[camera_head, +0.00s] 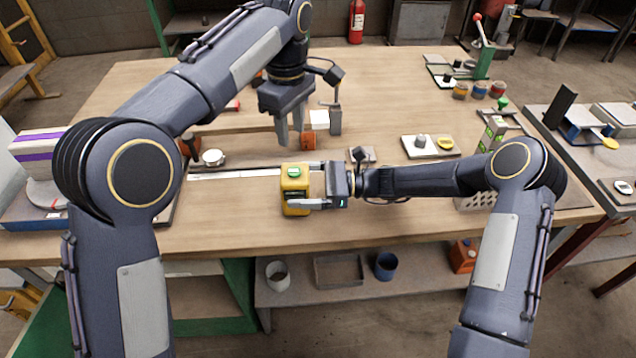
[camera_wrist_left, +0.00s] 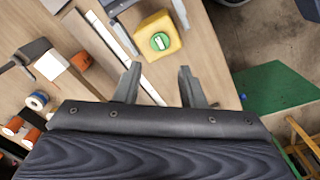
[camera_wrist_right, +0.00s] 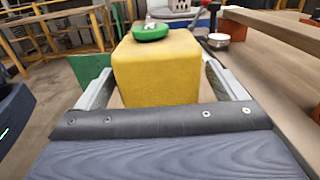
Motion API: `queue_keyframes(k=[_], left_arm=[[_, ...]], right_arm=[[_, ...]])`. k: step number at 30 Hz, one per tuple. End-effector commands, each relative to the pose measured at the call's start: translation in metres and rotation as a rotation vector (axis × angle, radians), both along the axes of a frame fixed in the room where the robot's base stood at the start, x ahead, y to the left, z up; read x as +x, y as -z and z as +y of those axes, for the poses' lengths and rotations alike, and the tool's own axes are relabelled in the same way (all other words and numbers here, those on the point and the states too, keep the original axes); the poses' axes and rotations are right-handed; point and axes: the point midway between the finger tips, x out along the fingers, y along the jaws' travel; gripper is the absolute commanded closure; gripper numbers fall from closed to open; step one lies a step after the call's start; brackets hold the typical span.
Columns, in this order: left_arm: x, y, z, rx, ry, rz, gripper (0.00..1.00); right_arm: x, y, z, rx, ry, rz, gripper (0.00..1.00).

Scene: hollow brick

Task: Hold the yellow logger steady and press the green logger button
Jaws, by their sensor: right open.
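The yellow logger (camera_head: 291,204) stands upright near the front of the workbench, with the green logger button (camera_head: 294,172) on top. The logger (camera_wrist_right: 155,75) and button (camera_wrist_right: 150,32) fill the middle of the right wrist view. My right gripper (camera_head: 300,186) is open, with one finger on each side of the logger; a narrow gap shows beside it. My left gripper (camera_head: 291,138) is above and behind the logger, fingers pointing down, apart and empty. In the left wrist view the button (camera_wrist_left: 160,41) lies beyond the left fingertips (camera_wrist_left: 158,72), not touching them.
A steel rule or strip (camera_head: 235,173) lies left of the logger. An orange block (camera_head: 308,138) stands behind it, near my left fingers. A round white gauge (camera_head: 213,157) is at left.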

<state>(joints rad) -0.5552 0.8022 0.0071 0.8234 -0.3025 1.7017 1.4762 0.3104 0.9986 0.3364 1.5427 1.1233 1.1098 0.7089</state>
Motion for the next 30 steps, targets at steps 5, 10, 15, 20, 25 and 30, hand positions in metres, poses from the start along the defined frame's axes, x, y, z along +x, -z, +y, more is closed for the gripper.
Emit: queue_keyframes(k=[5,10,15,20,25,30], left_arm=[[0.0000,0.0000,0.0000,0.000,0.000,0.000,0.64],[0.0000,0.0000,0.0000,0.000,0.000,0.000,0.64],[0.0000,0.0000,0.0000,0.000,0.000,0.000,0.64],[0.0000,0.0000,0.0000,0.000,0.000,0.000,0.64],[0.0000,0.0000,0.0000,0.000,0.000,0.000,0.64],[0.0000,0.0000,0.0000,0.000,0.000,0.000,0.78]], right_arm=[[0.0006,0.0002,0.0126,-0.001,0.000,0.000,0.09],[0.0008,0.0001,0.0140,-0.001,0.000,0.000,0.09],[0.0007,0.0001,0.0138,-0.001,0.000,0.000,0.17],[0.0007,0.0001,0.0137,-0.001,0.000,-0.001,0.38],[0.0007,0.0001,0.0136,-0.002,0.000,-0.001,0.60],[0.0008,0.0002,0.0136,-0.002,0.000,-0.001,0.67]])
